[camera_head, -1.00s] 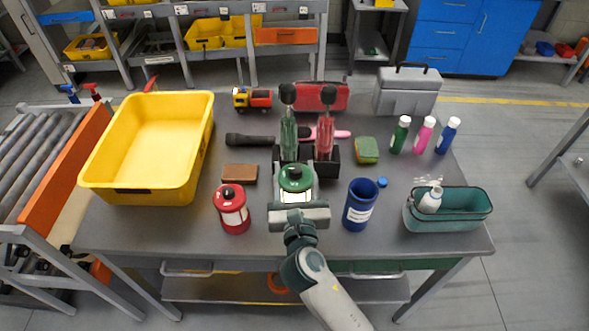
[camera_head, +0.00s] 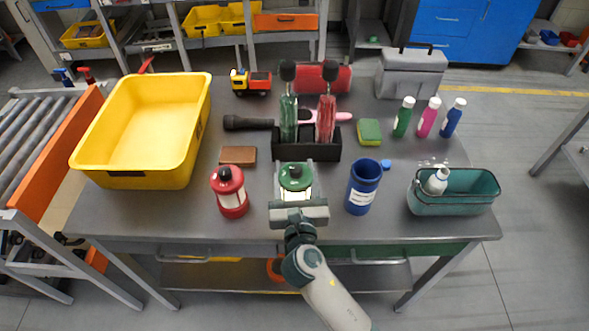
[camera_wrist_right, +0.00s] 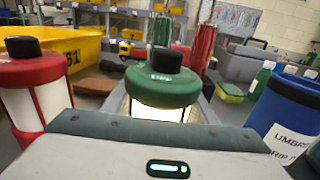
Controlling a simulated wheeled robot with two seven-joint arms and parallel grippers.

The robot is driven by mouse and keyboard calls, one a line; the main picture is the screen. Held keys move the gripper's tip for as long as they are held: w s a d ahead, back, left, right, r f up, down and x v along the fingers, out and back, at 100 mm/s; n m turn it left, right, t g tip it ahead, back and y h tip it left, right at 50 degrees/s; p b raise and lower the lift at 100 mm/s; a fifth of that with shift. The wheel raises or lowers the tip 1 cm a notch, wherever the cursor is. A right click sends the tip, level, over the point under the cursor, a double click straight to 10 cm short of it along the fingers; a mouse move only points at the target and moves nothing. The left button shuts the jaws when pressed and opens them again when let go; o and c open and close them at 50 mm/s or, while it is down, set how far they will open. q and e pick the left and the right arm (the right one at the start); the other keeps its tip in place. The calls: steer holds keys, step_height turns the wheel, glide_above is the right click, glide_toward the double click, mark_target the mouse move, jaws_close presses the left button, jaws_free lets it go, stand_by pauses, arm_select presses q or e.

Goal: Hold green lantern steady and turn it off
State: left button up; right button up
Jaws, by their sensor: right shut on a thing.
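The green lantern (camera_head: 295,177) stands upright near the front middle of the table, with a dark knob on top. In the right wrist view the green lantern (camera_wrist_right: 161,88) shows a bright, lit panel under its green cap. My right gripper (camera_head: 296,193) is shut on the lantern from the front edge side; its fingers flank the lantern and its body hides the lower part. My left gripper is not in view.
A red lantern (camera_head: 230,191) stands close on the left and a blue canister (camera_head: 362,187) on the right. Behind is a black holder (camera_head: 327,148) with green and red umbrellas. A yellow bin (camera_head: 107,179) fills the left side; a teal basket (camera_head: 452,205) stands at right.

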steer(key=shift+f+b, duration=0.3)
steer(key=shift+f, duration=0.1)
steer(key=o, duration=1.1)
steer(key=c, duration=1.1)
